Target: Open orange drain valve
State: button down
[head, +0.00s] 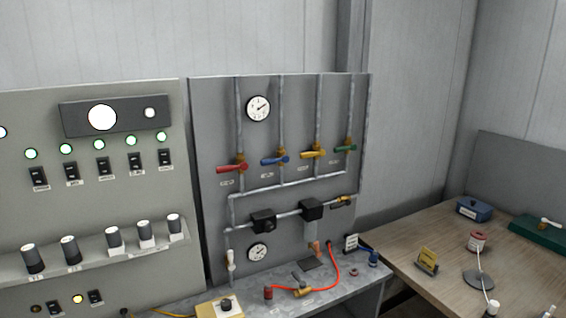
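A small orange piece (314,248) sits at the lower end of the pale filter bowl (311,230) on the grey pipe panel. It appears to be the orange drain valve, but it is too small to tell whether it is open or shut. A dark flat piece (310,263) lies on the bench below it. A red-orange hose (337,270) curves close by on the right. My gripper is not in view.
Red (232,168), blue (275,160), yellow (313,153) and green (345,148) handles sit on pipes above. A brass-coloured fitting (302,291) lies on the bench. A switch panel (95,200) stands left; a wooden table (415,235) stands right.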

aim_at(318, 254)
jog(key=i+j, duration=0.1)
jog(key=k+j, duration=0.1)
jog(key=k, duration=0.2)
jog(key=i+l+u, duration=0.85)
jog(key=i+l, duration=0.05)
